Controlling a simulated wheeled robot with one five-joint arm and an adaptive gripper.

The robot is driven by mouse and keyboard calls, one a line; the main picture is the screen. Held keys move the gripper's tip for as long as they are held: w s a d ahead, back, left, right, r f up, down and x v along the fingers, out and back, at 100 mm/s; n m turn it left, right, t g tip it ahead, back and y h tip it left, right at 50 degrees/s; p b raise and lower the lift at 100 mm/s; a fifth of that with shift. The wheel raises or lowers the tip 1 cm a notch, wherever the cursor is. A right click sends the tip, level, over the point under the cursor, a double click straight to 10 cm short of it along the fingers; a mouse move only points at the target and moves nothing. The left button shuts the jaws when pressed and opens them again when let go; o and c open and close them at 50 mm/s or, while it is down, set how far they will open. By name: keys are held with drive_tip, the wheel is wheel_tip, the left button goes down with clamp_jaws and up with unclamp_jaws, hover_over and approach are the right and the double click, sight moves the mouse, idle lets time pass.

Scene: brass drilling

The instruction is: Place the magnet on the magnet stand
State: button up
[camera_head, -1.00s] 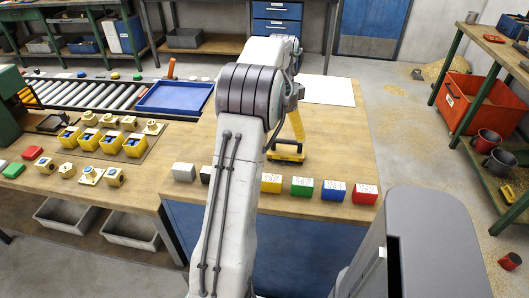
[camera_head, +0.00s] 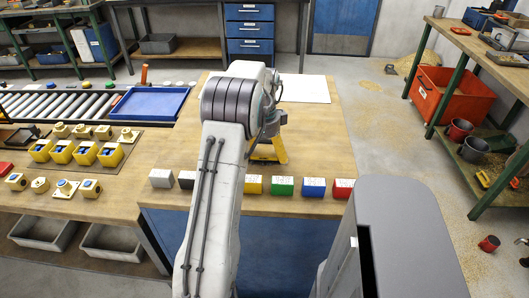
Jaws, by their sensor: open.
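A yellow stand-like piece (camera_head: 280,150) stands on the wooden bench, partly hidden behind my arm. It may be the magnet stand, but I cannot tell for sure. My gripper (camera_head: 272,128) is at the far end of my arm, close above or in front of this yellow piece. The jaws are open, though the fingers are mostly hidden. Whether it touches the yellow piece is unclear. I cannot make out the magnet with certainty; my arm hides part of the bench.
Labelled blocks line the bench's front edge: white (camera_head: 161,178), yellow (camera_head: 253,184), green (camera_head: 283,186), blue (camera_head: 314,187) and red (camera_head: 343,188) among them. A blue tray (camera_head: 150,104) lies behind left. A white sheet (camera_head: 303,89) lies at the back. Bench right of the yellow piece is clear.

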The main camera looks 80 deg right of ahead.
drive_tip(key=shift+f, duration=0.2)
drive_tip(key=shift+c, duration=0.3)
drive_tip(key=c, duration=1.2)
drive_tip(key=shift+r, duration=0.1)
drive_tip(key=shift+c, duration=0.4)
